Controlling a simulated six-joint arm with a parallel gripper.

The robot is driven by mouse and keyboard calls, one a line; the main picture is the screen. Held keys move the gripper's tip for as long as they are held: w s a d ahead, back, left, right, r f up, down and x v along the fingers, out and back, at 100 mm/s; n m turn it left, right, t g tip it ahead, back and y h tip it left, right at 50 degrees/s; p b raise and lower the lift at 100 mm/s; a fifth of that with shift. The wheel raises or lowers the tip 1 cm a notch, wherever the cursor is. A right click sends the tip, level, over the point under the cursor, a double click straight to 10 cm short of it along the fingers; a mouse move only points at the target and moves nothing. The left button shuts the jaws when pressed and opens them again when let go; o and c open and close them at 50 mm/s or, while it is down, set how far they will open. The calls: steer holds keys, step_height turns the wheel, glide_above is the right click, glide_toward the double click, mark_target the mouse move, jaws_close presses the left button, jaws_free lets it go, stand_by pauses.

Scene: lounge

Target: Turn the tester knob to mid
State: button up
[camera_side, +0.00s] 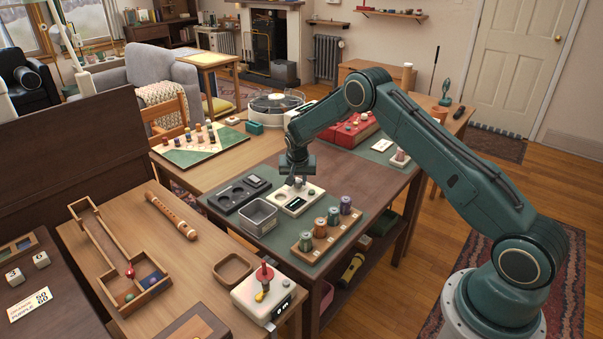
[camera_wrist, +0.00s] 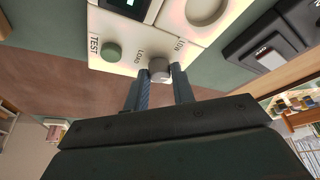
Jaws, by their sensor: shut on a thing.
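The tester (camera_side: 287,205) is a white box on the dark green mat in the side view. In the wrist view its white panel (camera_wrist: 125,30) carries a green button (camera_wrist: 111,52) marked TEST, a dark screen (camera_wrist: 134,6) and a round recess (camera_wrist: 206,9). The grey knob (camera_wrist: 160,67) sits at the panel's edge with small lettering around it. My gripper (camera_wrist: 160,77) is shut on the knob, one finger on each side. In the side view my gripper (camera_side: 298,179) is over the tester and the knob is too small to make out. The knob's exact pointer direction is unclear.
A grey bin (camera_side: 257,225) and a dark tray (camera_side: 229,198) stand left of the tester. A wooden rack (camera_side: 309,250) with several cylinders is close in front. A red case (camera_side: 352,130) lies behind.

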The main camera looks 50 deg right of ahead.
steer(key=shift+m, duration=0.7)
steer(key=o, duration=1)
steer(key=shift+r, duration=0.1)
steer(key=v, duration=1.3)
steer(key=shift+w+a+r, duration=0.2)
steer(key=shift+a+r, duration=0.1)
steer(key=shift+r, duration=0.1)
